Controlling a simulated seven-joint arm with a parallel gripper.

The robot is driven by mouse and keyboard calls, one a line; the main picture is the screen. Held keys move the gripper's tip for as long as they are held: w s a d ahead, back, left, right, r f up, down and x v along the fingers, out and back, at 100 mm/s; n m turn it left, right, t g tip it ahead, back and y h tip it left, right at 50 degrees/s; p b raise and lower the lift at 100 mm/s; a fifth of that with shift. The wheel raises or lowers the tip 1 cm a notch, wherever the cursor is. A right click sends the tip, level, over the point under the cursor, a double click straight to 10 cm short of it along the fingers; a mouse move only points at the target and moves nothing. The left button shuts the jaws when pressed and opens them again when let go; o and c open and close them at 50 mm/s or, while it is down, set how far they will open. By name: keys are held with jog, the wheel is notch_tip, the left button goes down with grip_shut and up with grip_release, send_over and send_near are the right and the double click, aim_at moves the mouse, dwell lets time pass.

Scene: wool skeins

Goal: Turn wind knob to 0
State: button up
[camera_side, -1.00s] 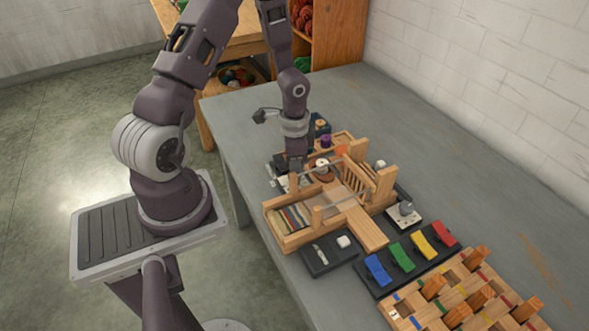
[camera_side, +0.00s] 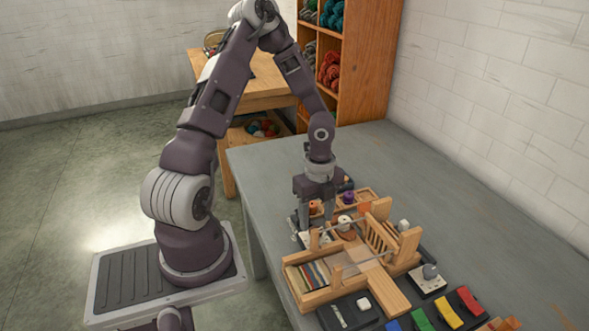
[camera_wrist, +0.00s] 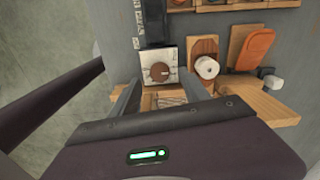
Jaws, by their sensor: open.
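A brown round knob (camera_wrist: 160,71) sits on a square white dial plate (camera_wrist: 144,78) in the wrist view. A pale mark shows on the knob, but the dial's markings are too small to read. My gripper (camera_wrist: 157,88) is open. Its two fingers stand left and right in front of the dial, with nothing held between them. In the side view my gripper (camera_side: 316,212) points down over the back left of the wooden loom. It hides much of the dial there. I cannot read which knob is labelled wind.
A white spool (camera_wrist: 207,67) and an orange piece (camera_wrist: 255,48) on wooden boards stand right of the dial. The wooden loom (camera_side: 350,275) fills the nearby table. Coloured blocks (camera_side: 447,312) lie at the front right. The grey table (camera_side: 440,185) is clear behind and to the right.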

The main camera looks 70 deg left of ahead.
notch_tip(320, 180, up, 5)
jog(key=shift+f, duration=0.1)
jog(key=s+d+r+n+t, duration=0.1)
jog(key=s+d+r+n, duration=0.2)
jog(key=d+r+n, duration=0.1)
jog(key=s+d+r+n+t+y, duration=0.1)
jog(key=s+d+r+n, duration=0.3)
jog(key=r, duration=0.5)
jog(key=s+d+r+n+t, duration=0.2)
jog(key=s+d+r+n, duration=0.2)
jog(key=r+n, duration=0.3)
jog(key=shift+d+r+t+y, duration=0.25)
jog(key=shift+d+t+y, duration=0.05)
jog(key=shift+s, duration=0.1)
